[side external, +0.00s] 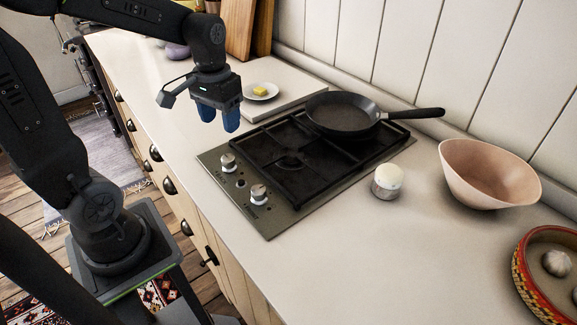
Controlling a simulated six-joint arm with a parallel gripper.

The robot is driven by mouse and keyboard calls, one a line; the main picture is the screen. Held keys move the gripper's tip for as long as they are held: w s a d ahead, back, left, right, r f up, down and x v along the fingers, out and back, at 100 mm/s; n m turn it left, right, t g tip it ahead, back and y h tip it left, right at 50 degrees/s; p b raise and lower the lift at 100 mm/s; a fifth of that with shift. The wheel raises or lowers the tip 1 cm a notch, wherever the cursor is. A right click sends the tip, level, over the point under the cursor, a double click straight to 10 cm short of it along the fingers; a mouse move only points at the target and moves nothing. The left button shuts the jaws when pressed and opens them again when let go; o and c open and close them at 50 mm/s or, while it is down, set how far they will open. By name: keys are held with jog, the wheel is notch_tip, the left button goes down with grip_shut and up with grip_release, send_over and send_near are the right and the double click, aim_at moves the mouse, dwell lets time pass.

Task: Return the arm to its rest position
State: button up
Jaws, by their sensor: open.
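My gripper (219,119) hangs above the counter, left of the stove, with its blue fingertips pointing down. The two fingers are apart and nothing shows between them. My black arm reaches across from the left side of the picture and comes down to the gripper from above. The gripper looks clear of the counter, though its exact height is hard to tell.
The stove (222,185) carries a black frying pan (340,112) at its back. A white-topped shaker (387,182), a pink bowl (488,172) and a patterned basket (525,290) with garlic stand to the right. A small plate (272,93) with a yellow piece (260,91) lies behind the gripper.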

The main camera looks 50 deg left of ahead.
jog(key=s+d+r+m+t, duration=0.3)
jog(key=s+d+r+t, duration=0.2)
jog(key=d, duration=0.4)
jog(key=shift+s+d+r+m+t, duration=0.35)
jog(key=shift+s+r, duration=0.2)
jog(key=shift+s, duration=0.7)
dwell(0.5)
